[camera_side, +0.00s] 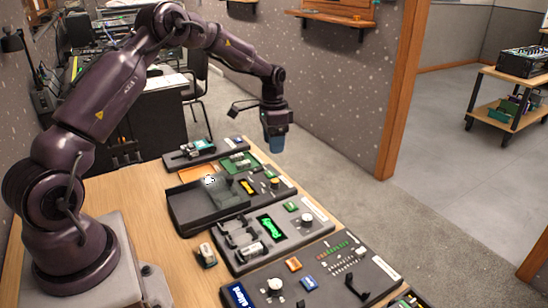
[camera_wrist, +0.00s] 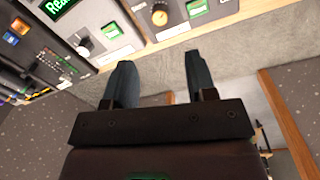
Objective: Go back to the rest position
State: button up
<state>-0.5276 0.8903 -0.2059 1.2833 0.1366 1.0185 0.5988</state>
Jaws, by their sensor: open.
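My gripper (camera_side: 275,145) hangs in the air past the far right edge of the table in the side view, with its fingers pointing down and clear of the panels. In the wrist view my gripper (camera_wrist: 160,85) shows two blue-grey fingers spread apart with nothing between them. The lighting panel with a green lit display (camera_side: 270,227) lies on the table (camera_side: 158,235), nearer the side camera than the gripper. Part of that panel also shows in the wrist view (camera_wrist: 85,45).
A dark open tray (camera_side: 190,210) sits mid-table. A fader panel (camera_side: 335,265) lies at the front, and a small loose block (camera_side: 206,254) stands left of the panels. A speckled wall (camera_side: 345,110) with a wooden post (camera_side: 400,95) rises behind. The air around the gripper is free.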

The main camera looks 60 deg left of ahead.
jog(key=shift+r, duration=0.6)
jog(key=s+d+r+n+t, duration=0.1)
jog(key=s+d+r+t, duration=0.1)
jog(key=s+d+r, duration=0.4)
jog(key=s+d+r+n+t, duration=0.1)
jog(key=s+d+r+t, duration=0.1)
jog(key=s+d+r, duration=0.5)
jog(key=s+d+r+n+t, duration=0.1)
jog(key=s+d+r, duration=0.5)
jog(key=s, duration=0.8)
jog(key=shift+s+d+r+t+y, duration=0.15)
jog(key=shift+r+t+y, duration=0.15)
jog(key=shift+t, duration=0.1)
